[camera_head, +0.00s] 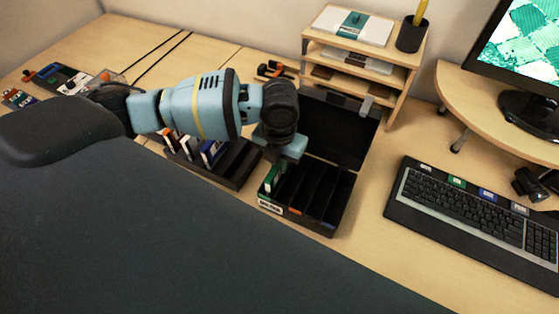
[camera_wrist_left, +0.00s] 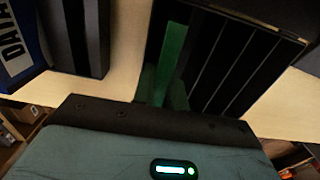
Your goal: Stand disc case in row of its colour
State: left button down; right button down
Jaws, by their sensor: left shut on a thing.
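My left gripper (camera_head: 275,168) points down over the left end of the black disc box (camera_head: 338,208) and is shut on a green disc case (camera_head: 270,182). The case stands about upright at the leftmost row; I cannot tell if it touches the bottom. In the left wrist view the green case (camera_wrist_left: 172,58) lies along the box's left side, beside empty dark rows (camera_wrist_left: 225,60). Coloured marks sit on the box's front edge, among them an orange one (camera_head: 295,212) and a blue one (camera_head: 328,224). My right gripper is not in view.
A black rack (camera_head: 236,172) with several cases, including a blue one (camera_head: 211,152), stands left of the box. The box's open lid (camera_head: 340,130) rises behind it. A wooden shelf (camera_head: 365,55) is at the back, a keyboard (camera_head: 465,210) at the right.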

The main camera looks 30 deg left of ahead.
pick_arm(q)
jog(key=shift+f, duration=0.15)
jog(key=c, duration=1.4)
grip_release()
notch_tip(320, 180, up, 12)
jog(key=p, duration=0.1)
jog(key=shift+r, duration=0.2)
